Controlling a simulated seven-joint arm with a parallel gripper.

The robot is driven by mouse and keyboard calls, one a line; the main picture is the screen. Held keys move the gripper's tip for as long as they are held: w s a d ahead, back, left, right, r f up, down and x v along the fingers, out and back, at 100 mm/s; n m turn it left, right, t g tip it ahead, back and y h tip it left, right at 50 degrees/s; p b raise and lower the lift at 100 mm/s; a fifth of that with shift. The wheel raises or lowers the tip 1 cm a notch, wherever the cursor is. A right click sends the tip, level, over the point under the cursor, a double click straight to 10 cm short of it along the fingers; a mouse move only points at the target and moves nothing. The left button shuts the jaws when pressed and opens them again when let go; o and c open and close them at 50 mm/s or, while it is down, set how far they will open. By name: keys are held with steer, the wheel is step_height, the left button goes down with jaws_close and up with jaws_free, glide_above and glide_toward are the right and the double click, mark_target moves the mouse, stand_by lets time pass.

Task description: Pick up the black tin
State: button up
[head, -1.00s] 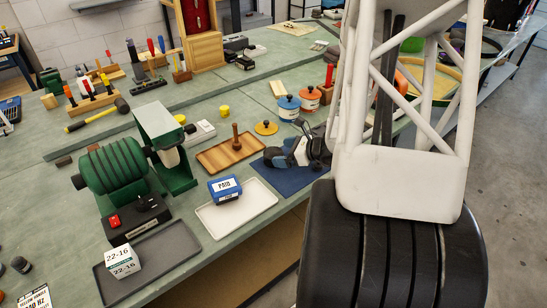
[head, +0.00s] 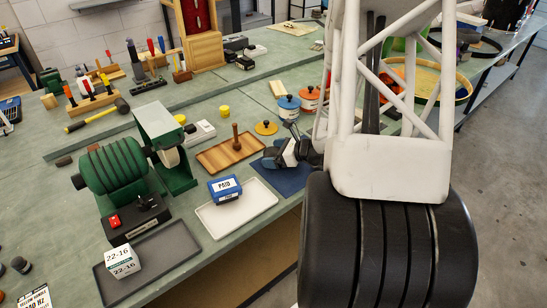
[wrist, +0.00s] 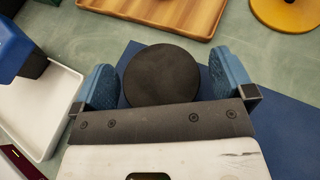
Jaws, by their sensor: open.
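The black tin (wrist: 162,75) shows in the wrist view as a dark round top, seen from above, at the blue mat (wrist: 285,125). My gripper (wrist: 166,80) is open, with one blue finger pad on each side of the tin. A narrow gap shows at the left pad and a wider one at the right pad. The tin's near edge is hidden by my gripper's body. In the head view my gripper (head: 284,154) is low over the blue mat, and I cannot clearly make out the tin there.
A wooden tray (head: 210,163) lies behind the mat, and a white tray (head: 262,200) with a blue PAID block (head: 225,189) lies left of it. A yellow lid (head: 266,127), a blue pot (head: 288,110) and an orange pot (head: 310,100) stand behind. The bench's front edge is close.

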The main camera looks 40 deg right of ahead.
mark_target(275, 154)
steer(key=c, duration=1)
steer(key=shift+r, duration=0.15)
steer(key=shift+r, duration=1.05)
steer(key=shift+s+a+r, duration=0.2)
steer(key=shift+s+r, duration=0.2)
steer(key=shift+r, duration=0.25)
steer(key=s+a, duration=0.2)
steer(key=s, duration=0.2)
steer(key=s+a+r, duration=0.1)
steer(key=s+a, duration=0.2)
steer(key=s, duration=0.1)
steer(key=s+a, duration=0.2)
steer(key=s, duration=0.3)
steer(key=shift+s+a+r, duration=0.1)
steer(key=shift+a+r, duration=0.1)
